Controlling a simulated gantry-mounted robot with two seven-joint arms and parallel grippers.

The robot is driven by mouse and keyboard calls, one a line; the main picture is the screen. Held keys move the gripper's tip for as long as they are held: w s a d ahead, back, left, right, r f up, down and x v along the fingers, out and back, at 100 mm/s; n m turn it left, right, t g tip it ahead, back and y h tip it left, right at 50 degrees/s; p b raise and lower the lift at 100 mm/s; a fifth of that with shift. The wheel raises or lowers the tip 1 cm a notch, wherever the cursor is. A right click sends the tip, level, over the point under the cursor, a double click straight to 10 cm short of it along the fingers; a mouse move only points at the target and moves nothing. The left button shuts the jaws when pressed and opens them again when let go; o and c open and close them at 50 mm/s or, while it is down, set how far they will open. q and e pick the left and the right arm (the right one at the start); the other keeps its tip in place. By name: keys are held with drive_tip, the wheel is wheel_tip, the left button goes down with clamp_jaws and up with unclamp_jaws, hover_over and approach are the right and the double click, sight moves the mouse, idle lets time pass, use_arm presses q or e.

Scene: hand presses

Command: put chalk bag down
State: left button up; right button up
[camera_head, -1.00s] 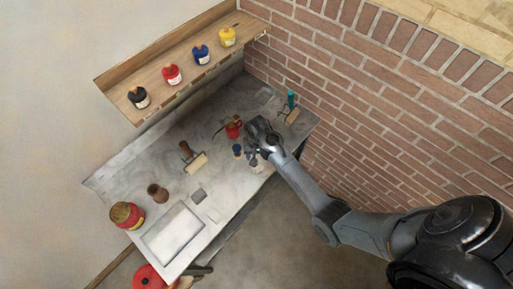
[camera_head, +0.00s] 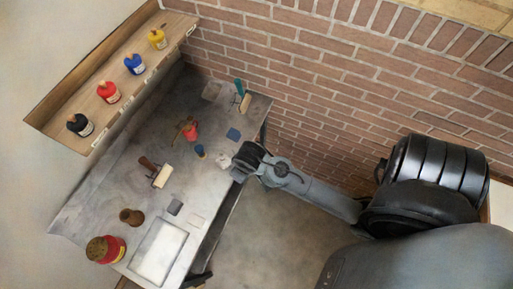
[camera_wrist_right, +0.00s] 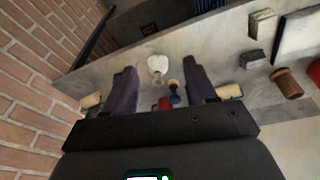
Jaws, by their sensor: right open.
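A small whitish lump, which I take for the chalk bag (camera_head: 224,160), rests on the grey table near its front edge, right of a small blue-topped item (camera_head: 200,151). In the right wrist view the white bag (camera_wrist_right: 158,64) sits on the tabletop between and beyond my fingers. My right gripper (camera_wrist_right: 160,86) is open with nothing between its fingers. In the head view my right gripper (camera_head: 237,167) is just beside the bag, and its fingers are hidden there. My left gripper is not in view.
A shelf (camera_head: 115,85) with ink bottles is at left. A brick wall (camera_head: 310,80) stands behind.

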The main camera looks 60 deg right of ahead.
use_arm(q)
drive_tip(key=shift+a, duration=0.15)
use_arm(e)
drive_tip(key=s+a+r+n+t+y, duration=0.1)
drive_tip(key=s+a+r+n, duration=0.2)
drive_tip(key=s, duration=0.4)
wheel_tip(320, 180, up, 2)
drive_tip(key=shift+s+a+r, duration=0.25)
drive_tip(key=shift+s+a, duration=0.15)
drive_tip(key=shift+a, duration=0.3)
